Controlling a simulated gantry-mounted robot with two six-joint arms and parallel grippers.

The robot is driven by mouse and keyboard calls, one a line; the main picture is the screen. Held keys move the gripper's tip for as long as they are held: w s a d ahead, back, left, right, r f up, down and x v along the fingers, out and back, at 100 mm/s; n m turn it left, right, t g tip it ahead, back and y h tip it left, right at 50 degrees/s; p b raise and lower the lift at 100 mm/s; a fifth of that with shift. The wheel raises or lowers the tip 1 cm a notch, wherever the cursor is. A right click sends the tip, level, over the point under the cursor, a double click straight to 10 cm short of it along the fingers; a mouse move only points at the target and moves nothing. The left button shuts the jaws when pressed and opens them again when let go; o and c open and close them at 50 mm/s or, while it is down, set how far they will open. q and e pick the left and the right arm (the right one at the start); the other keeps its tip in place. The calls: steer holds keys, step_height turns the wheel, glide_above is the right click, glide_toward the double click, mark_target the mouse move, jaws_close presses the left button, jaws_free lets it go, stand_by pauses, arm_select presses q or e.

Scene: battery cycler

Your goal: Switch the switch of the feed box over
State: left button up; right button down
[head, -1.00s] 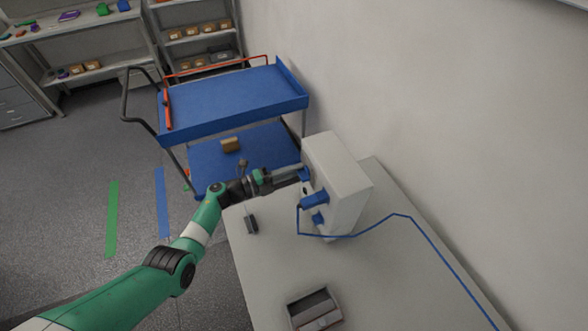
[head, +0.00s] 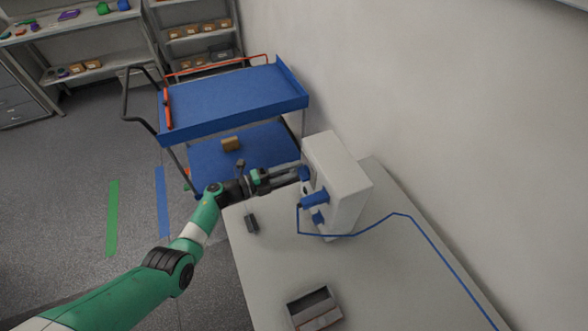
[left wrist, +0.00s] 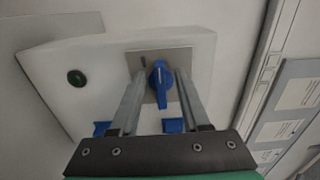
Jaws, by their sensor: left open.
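The feed box (head: 345,185) is a white box standing on the grey table, near the wall. Its switch is a blue knob (left wrist: 160,84) on a square grey plate (left wrist: 147,62), with the handle pointing down in the left wrist view. A dark green round button or lamp (left wrist: 77,77) sits left of the plate. My left gripper (head: 300,175) reaches the box's front face. In the left wrist view its open fingers (left wrist: 159,76) stand on either side of the knob, with small gaps visible. My right gripper is not in view.
Blue connectors (head: 315,199) stick out of the box below the switch, and a blue cable (head: 375,227) runs across the table (head: 265,275). A small dark object (head: 252,222) and a grey tray (head: 314,309) lie there. A blue cart (head: 235,100) stands behind.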

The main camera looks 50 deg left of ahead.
arm_select(q)
steer(key=p+v, duration=0.1)
steer(key=v, duration=1)
steer(key=shift+p, duration=0.35)
